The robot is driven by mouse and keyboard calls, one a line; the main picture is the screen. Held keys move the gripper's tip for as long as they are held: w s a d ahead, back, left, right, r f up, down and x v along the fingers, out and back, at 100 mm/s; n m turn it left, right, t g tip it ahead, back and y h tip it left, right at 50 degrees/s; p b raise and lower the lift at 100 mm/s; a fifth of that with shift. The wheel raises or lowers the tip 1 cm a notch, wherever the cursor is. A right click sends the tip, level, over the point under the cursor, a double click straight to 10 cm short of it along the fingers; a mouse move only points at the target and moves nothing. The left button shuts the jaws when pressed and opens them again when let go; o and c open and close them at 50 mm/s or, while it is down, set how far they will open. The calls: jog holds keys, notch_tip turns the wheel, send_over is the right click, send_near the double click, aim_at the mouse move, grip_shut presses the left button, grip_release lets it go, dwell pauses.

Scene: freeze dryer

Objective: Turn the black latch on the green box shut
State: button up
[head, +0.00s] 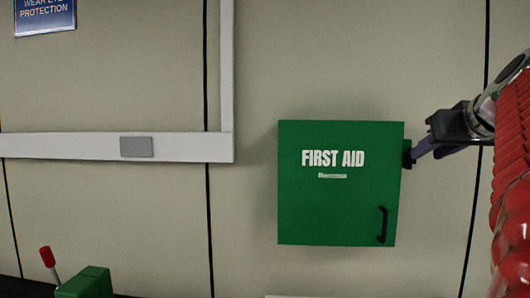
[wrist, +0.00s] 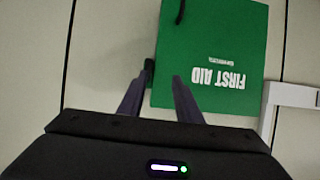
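The green first aid box (head: 330,212) hangs on the wall with its door looking closed. It also shows upside down in the wrist view (wrist: 225,50). The small black latch (head: 407,153) is on the box's right side in the head view. In the wrist view the latch (wrist: 150,68) is at the box's left edge, by the left fingertip. My gripper (head: 413,157) is at the latch, its fingers apart. In the wrist view the right fingertip lies over the box's front. I cannot tell whether a finger touches the latch, which is partly hidden.
A black handle (head: 383,225) is on the door's lower right. A white rail (head: 60,146) with a grey plate runs along the wall to the left. A green block (head: 86,283) and a red-tipped lever (head: 48,257) stand at lower left. The wall around the box is clear.

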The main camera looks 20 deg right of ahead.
aim_at(410, 159)
jog(key=r, duration=0.1)
jog(key=s+d, duration=0.1)
jog(key=r+h, duration=0.1)
jog(key=shift+s+d+r, duration=0.3)
jog(key=shift+w, duration=0.1)
jog(key=x, duration=1.3)
jog(key=shift+w, duration=0.35)
jog(key=shift+f, duration=0.1)
